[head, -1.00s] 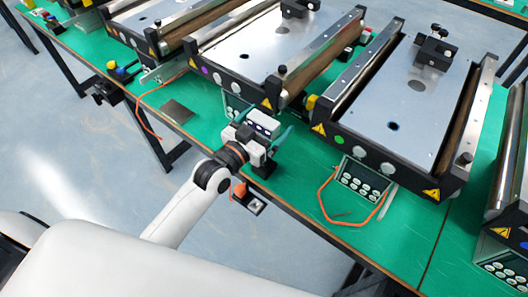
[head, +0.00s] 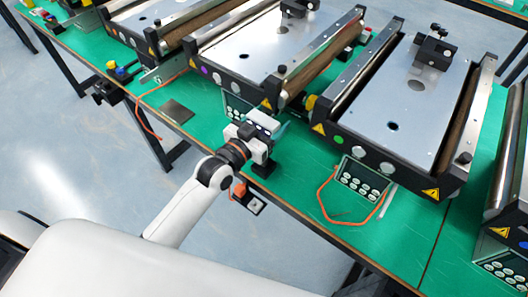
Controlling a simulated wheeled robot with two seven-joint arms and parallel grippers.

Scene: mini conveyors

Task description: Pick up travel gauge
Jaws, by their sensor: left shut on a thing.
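My left gripper (head: 277,130) is over the green table near its front edge, in front of the middle conveyor. My right gripper is not in view.
Mini conveyors with metal plates, such as the middle one (head: 250,45) and the right one (head: 400,105), stand behind the gripper. A button panel (head: 364,178) with an orange cable lies to the right. A dark flat plate (head: 176,112) lies to the left on the green table (head: 290,200).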

